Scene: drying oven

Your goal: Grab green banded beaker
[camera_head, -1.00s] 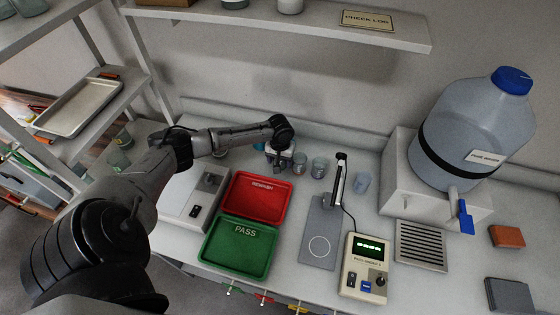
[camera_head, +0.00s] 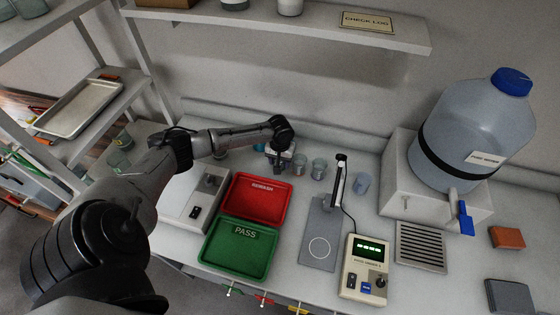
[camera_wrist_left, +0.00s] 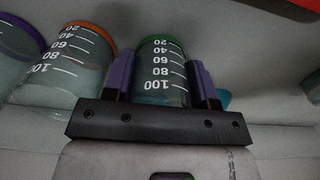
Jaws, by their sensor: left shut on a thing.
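The green banded beaker (camera_wrist_left: 161,66) is a clear beaker with white scale marks and a green band at its top edge in the left wrist view. My left gripper (camera_wrist_left: 164,80) has its two purple fingers on either side of it, shut on it. In the head view my left gripper (camera_head: 284,164) is low over the bench behind the red tray, and it mostly hides the beaker there. An orange banded beaker (camera_wrist_left: 72,61) stands close beside it in the wrist view. My right gripper is not in view.
More beakers (camera_head: 319,168) stand just right of my gripper. A balance or scale plate with a post (camera_head: 318,225), a red tray (camera_head: 258,202) and a green tray (camera_head: 238,248) lie nearer. A large water jug (camera_head: 465,130) stands at right. A shelf (camera_head: 300,30) hangs above.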

